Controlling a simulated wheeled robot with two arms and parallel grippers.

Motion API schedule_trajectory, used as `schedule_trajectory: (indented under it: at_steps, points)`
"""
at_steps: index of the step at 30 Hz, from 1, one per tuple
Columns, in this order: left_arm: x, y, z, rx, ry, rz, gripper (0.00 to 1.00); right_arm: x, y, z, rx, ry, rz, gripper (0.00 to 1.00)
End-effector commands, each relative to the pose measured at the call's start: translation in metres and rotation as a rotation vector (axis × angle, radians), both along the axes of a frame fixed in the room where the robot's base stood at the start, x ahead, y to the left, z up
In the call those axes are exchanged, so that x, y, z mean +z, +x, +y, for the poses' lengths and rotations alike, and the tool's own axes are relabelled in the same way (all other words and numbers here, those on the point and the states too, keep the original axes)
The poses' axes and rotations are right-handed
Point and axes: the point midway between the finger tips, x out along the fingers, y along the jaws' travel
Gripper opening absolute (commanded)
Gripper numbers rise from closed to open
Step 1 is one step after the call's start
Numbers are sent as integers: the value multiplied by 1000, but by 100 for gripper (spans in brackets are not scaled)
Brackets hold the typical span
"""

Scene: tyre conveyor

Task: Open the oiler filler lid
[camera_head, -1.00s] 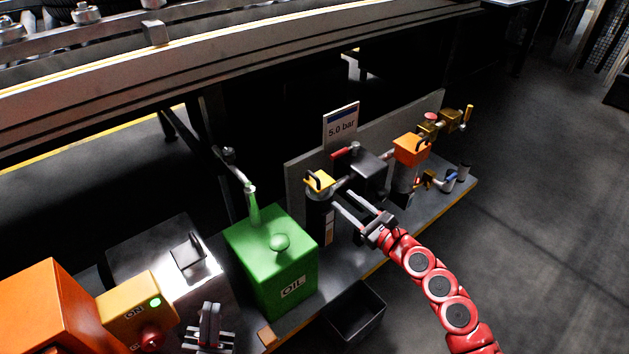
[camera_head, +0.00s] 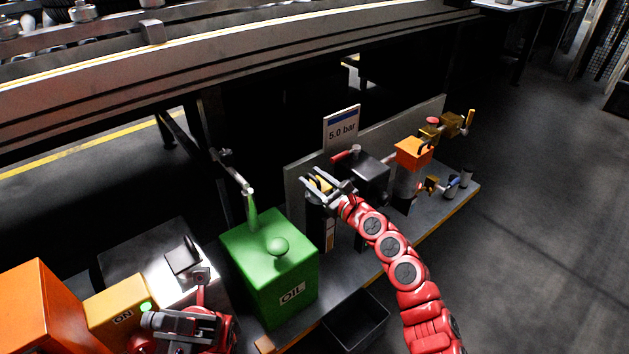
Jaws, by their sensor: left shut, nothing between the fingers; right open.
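The oiler with its yellow lid (camera_head: 321,186) stands on the bench, left of the dark block and gauge sign. The lid looks seated on the oiler body, but my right gripper covers much of it. My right gripper (camera_head: 309,179) is open, its two fingers reaching left over the lid, one on the far side and one on the near side. I cannot tell whether they touch the lid or its black handle. My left gripper (camera_head: 149,320) is shut and empty at the lower left, near the yellow ON box.
A green OIL can (camera_head: 270,265) with a spout stands left of the oiler. A black bin (camera_head: 355,322) is in front of the bench. An orange-topped unit (camera_head: 412,153) and brass valves (camera_head: 445,126) stand to the right. The conveyor (camera_head: 230,65) runs behind.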

Motion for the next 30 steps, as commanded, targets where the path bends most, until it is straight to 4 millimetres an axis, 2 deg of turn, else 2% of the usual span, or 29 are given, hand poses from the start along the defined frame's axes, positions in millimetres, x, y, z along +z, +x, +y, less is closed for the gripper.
schedule_trajectory:
  at_steps: [6,13,14,30]
  points:
    - [0,0,0,0,0,2,0,0,0,0,0,-1,1,43]
    - [0,0,0,0,0,3,0,0,0,0,0,-1,1,2]
    - [0,1,0,0,0,4,0,0,0,0,-1,0,1,0]
    - [-1,1,0,0,0,4,0,0,0,-1,-2,-1,0,0]
